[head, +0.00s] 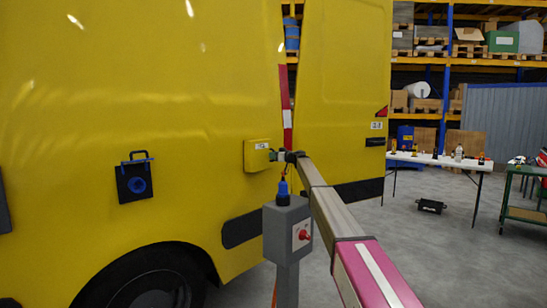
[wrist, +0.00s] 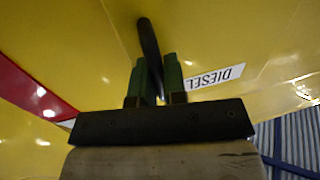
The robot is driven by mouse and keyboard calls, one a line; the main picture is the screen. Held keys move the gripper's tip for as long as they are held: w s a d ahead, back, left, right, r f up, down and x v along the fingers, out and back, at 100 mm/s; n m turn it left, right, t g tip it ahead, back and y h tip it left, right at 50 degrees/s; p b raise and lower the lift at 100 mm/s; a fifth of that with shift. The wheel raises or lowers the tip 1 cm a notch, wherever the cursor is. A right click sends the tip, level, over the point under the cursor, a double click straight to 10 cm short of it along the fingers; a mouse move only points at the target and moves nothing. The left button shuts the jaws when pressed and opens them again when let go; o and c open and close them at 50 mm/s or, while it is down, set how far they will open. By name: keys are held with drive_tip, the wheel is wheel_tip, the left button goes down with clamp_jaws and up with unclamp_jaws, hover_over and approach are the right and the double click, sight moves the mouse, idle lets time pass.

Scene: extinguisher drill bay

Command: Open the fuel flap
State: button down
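The fuel flap (head: 258,155) is a small yellow panel standing a little proud of the yellow van's side. It carries a white label, which reads DIESEL in the wrist view (wrist: 214,77). My gripper (head: 276,156) is at the flap's right edge. In the wrist view my gripper's two green fingers (wrist: 156,75) stand on either side of a dark bar-shaped handle (wrist: 149,42), with little or no gap. The flap looks shut or nearly so; any narrow gap at its edge is too small to tell.
A grey post box (head: 287,228) with a red button stands just below my arm. A black plate with a blue ring (head: 134,182) is on the van to the left. A white table (head: 440,160) stands at the right. The grey floor between is mostly clear.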

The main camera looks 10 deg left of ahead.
drive_tip(key=s+d+m+t+h, duration=0.2)
drive_tip(key=s+m+t+h, duration=0.4)
drive_tip(key=s, duration=0.9)
drive_tip(key=shift+s+d+t, duration=0.3)
drive_tip(key=shift+s+t, duration=0.1)
idle(0.3)
drive_tip(key=c, duration=1.5)
unclamp_jaws()
drive_tip(key=shift+o, duration=0.2)
drive_tip(key=v, duration=1)
drive_tip(key=shift+s, duration=0.4)
